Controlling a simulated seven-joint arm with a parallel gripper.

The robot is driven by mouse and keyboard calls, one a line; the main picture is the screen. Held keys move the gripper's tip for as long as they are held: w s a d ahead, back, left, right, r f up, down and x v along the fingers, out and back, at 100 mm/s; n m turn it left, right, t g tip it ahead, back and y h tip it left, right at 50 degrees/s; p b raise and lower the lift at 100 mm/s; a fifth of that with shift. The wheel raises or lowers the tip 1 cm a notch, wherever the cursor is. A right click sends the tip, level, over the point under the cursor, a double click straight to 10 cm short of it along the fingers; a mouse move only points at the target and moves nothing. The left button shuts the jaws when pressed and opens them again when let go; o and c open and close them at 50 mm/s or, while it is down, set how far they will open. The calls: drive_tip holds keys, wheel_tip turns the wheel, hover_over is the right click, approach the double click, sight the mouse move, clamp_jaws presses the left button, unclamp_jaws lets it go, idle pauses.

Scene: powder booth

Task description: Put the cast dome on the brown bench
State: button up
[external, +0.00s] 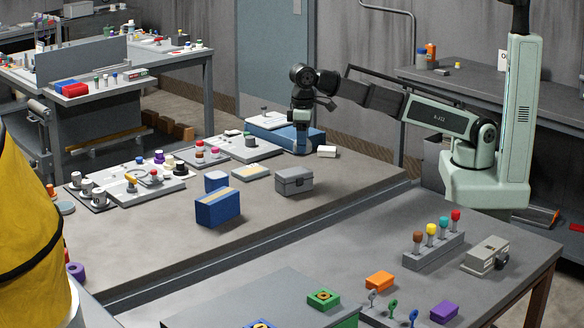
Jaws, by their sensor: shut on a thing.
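My gripper (301,143) is over the far part of the long brown-grey bench (345,190), which I take for the brown bench. It points down close to the blue box with a pale top (264,138). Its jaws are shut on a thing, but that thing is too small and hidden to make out. I cannot tell whether it is the cast dome or whether it touches the bench. I cannot pick out a cast dome for certain anywhere else.
A grey case (294,181) and a blue box (218,208) stand nearer. Trays with small parts (150,187) fill the left side. The bench's right part is clear. A grey front table (370,250) holds several parts.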

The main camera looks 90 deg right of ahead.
drive_tip(key=s+a+n, duration=0.3)
drive_tip(key=a, duration=1.5)
drive_tip(key=n, duration=0.7)
approach(426, 295)
drive_tip(key=shift+f, duration=3.15)
drive_tip(key=shift+s+f, duration=0.1)
drive_tip(key=o, duration=1.2)
